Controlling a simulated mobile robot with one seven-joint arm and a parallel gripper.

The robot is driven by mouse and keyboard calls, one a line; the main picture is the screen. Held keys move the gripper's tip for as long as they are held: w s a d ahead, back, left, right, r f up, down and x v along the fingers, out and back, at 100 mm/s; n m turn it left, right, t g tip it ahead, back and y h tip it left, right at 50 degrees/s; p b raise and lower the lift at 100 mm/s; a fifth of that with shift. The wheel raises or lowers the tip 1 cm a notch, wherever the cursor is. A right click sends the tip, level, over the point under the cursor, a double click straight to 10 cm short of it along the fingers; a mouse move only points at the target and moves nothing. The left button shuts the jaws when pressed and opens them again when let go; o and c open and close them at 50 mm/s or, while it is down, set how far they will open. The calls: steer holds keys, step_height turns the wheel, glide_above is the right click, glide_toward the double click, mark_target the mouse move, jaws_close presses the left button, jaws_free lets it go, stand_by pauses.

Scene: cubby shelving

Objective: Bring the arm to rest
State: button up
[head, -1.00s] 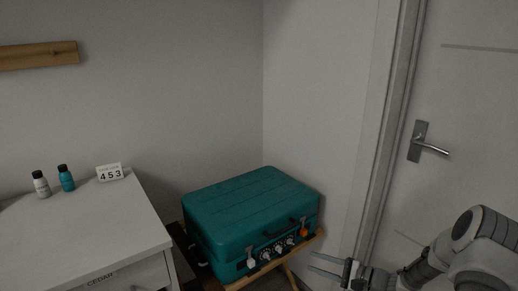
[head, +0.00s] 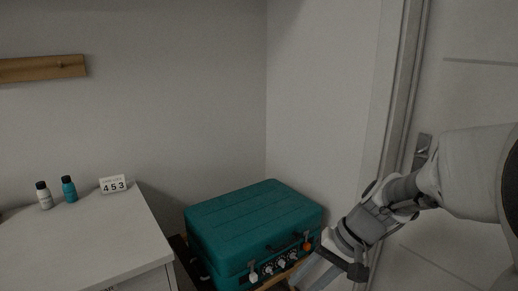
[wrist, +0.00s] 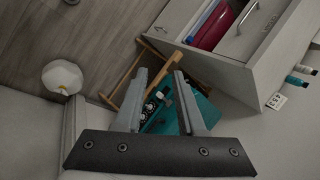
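My gripper (head: 310,277) is at the bottom of the head view, just right of and in front of the teal case, with my forearm coming in from the right. In the wrist view my gripper (wrist: 160,78) shows two pale fingers spread apart with nothing held between them. The teal case (head: 255,222) lies on a small wooden stand (wrist: 124,84). In the wrist view the teal case (wrist: 204,112) shows partly behind the fingers. I cannot tell from the head view how far the fingertips are from the case.
A white cabinet (head: 95,245) stands left, with two small bottles (head: 69,189) and a number sign (head: 113,184) on top. Its open drawer (wrist: 240,40) holds red and blue items. A door (head: 462,90) is behind my arm. A white rounded object (wrist: 62,77) is near the floor.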

steer(key=s+d+r+n+t+h, duration=0.2)
steer(key=s+r+t+h, duration=0.15)
steer(key=s, duration=0.35)
steer(key=s+d+r+n+t+h, duration=0.1)
steer(key=s+d+r+t+h, duration=0.15)
steer(key=s+r, duration=0.3)
step_height(320, 180, up, 17)
steer(key=g+p, duration=0.1)
steer(key=p, duration=1.7)
steer(key=shift+s+r, duration=0.15)
steer(key=shift+r, duration=0.05)
